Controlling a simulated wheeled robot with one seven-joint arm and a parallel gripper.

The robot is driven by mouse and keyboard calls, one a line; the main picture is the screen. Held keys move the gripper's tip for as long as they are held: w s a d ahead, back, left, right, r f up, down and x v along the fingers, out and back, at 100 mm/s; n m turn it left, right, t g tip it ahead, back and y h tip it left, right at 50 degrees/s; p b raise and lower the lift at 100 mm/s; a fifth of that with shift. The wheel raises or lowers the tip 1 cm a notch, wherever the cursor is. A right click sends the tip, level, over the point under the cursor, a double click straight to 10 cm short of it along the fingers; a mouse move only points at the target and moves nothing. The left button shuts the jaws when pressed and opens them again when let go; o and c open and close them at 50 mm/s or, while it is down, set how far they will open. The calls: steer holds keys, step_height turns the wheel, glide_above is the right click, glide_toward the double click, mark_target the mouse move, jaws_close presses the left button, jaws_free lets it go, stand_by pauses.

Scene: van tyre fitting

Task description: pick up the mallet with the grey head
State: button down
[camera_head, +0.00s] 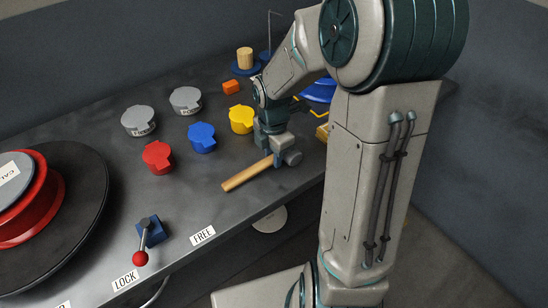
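The mallet lies on the dark workbench, with its wooden handle (247,174) pointing to the lower left. Its grey head (292,157) shows just right of my gripper. My gripper (278,158) points down at the mallet, over the handle close to the head. The fingers hide the part where handle and head meet. I cannot see whether the fingers are shut on the handle or only around it. The mallet looks to be at bench level.
Red (157,158), blue (202,137), yellow (241,119) and two grey caps (138,120) stand left of my gripper. An orange block (231,87) lies behind them. A red-handled lever (145,242) and a wheel (75,225) are at the left. Bare bench lies between the lever and the handle.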

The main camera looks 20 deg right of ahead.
steer(key=shift+r, duration=0.2)
steer(key=shift+r, duration=0.25)
steer(key=r, duration=0.4)
steer(key=shift+s+d+p, duration=0.1)
steer(key=shift+s+p, duration=0.2)
steer(key=s+d+r, duration=0.3)
steer(key=s+r, duration=0.3)
steer(key=s, duration=0.4)
steer(key=shift+s+p, duration=0.35)
steer(key=shift+r, duration=0.1)
steer(key=c, duration=1.8)
jaws_free()
jaws_close()
